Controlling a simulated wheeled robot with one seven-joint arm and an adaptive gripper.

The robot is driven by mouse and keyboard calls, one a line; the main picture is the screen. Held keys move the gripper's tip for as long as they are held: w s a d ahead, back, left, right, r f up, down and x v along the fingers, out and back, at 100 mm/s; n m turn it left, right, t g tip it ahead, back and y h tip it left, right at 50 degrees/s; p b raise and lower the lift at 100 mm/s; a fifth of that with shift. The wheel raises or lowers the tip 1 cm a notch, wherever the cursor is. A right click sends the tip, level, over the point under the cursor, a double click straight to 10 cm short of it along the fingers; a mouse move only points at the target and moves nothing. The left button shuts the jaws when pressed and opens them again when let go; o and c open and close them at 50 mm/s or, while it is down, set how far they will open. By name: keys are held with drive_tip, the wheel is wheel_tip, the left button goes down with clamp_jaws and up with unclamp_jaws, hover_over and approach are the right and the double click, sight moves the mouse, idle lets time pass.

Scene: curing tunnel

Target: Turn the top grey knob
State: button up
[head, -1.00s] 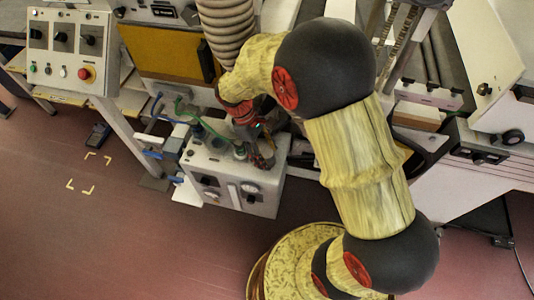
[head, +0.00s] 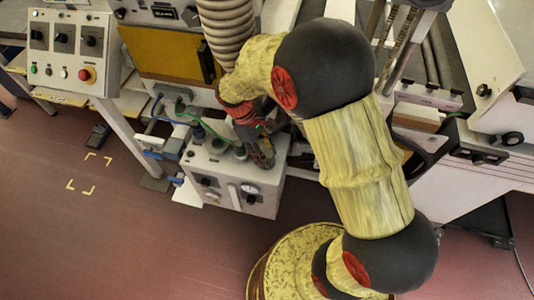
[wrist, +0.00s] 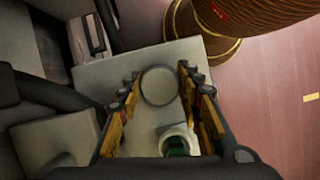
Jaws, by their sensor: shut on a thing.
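The top grey knob (wrist: 159,86) is a round grey disc on the top face of a light grey box (wrist: 150,62). In the wrist view it sits between the two fingers of my gripper (wrist: 160,98), which are shut on it with their tips at its sides. In the head view my gripper (head: 264,158) points down onto the right part of the box top (head: 205,160) and hides the knob. A white fitting with a green centre (wrist: 178,143) stands close to the knob in the wrist view.
A ribbed duct (head: 225,28) hangs close to my wrist. A control panel (head: 72,48) with a red button stands at the upper left.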

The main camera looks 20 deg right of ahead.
drive_tip(key=shift+r+m+p, duration=0.2)
drive_tip(key=shift+m+p, duration=0.3)
drive_tip(key=shift+p, duration=0.4)
drive_tip(key=shift+f+m+g+y+p, duration=0.15)
drive_tip(key=shift+m+g+y+p, duration=0.2)
drive_tip(key=shift+m+p, duration=0.25)
drive_tip(key=o, duration=1.2)
drive_tip(key=shift+c, duration=0.2)
drive_tip(key=v, duration=1.2)
drive_tip(key=shift+s+a+f, duration=0.1)
